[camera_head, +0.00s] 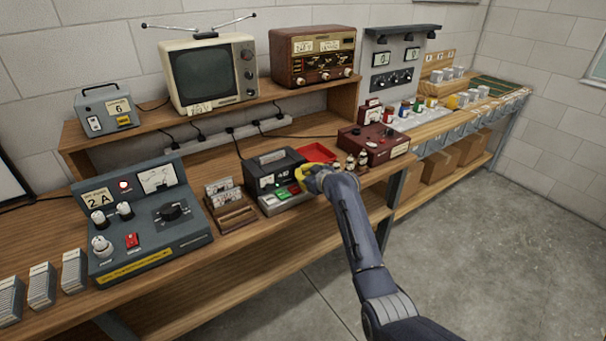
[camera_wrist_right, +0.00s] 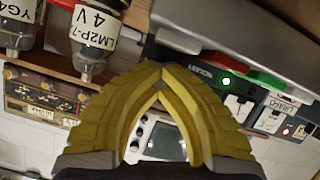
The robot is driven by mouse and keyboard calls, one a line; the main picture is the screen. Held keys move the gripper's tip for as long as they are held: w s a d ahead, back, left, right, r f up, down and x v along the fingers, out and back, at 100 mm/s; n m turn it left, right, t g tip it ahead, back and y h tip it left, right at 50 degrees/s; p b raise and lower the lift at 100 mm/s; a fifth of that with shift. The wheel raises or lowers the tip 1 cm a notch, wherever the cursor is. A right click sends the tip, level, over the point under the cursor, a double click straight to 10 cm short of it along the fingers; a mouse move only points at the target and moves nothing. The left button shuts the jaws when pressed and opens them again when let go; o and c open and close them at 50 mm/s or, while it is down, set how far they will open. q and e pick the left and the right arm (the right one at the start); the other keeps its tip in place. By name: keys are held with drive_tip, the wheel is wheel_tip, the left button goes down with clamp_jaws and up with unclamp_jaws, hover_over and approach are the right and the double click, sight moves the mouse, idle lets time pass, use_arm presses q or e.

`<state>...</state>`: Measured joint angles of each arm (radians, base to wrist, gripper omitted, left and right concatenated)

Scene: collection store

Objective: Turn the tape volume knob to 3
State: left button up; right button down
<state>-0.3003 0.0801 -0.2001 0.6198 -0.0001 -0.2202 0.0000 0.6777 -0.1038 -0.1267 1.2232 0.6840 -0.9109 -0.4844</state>
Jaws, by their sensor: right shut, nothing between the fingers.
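The dark cassette-type unit (camera_head: 275,172) stands mid-bench, with a grey front strip bearing green and red keys. It appears to be the tape player, and its grey edge and dark face (camera_wrist_right: 190,68) fill the upper right of the right wrist view. I cannot make out the volume knob or its setting. My right gripper (camera_head: 303,184) is at the unit's right front corner, its yellow fingers shut and empty. In the wrist view its fingertips (camera_wrist_right: 161,68) meet just beside the unit; contact cannot be told. My left gripper is out of view.
Small labelled bulbs (camera_wrist_right: 95,42) stand close to my right fingers. A red tray (camera_head: 318,152) and a maroon tester (camera_head: 374,144) are behind and right. A card holder (camera_head: 230,205) and a grey power supply (camera_head: 140,220) stand left.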

drive_tip(key=shift+d+f+m+g+y, duration=0.15)
drive_tip(key=shift+m+g+y, duration=0.45)
drive_tip(key=shift+m, duration=0.5)
drive_tip(key=c, duration=1.5)
unclamp_jaws()
drive_tip(key=shift+v, duration=5.95)
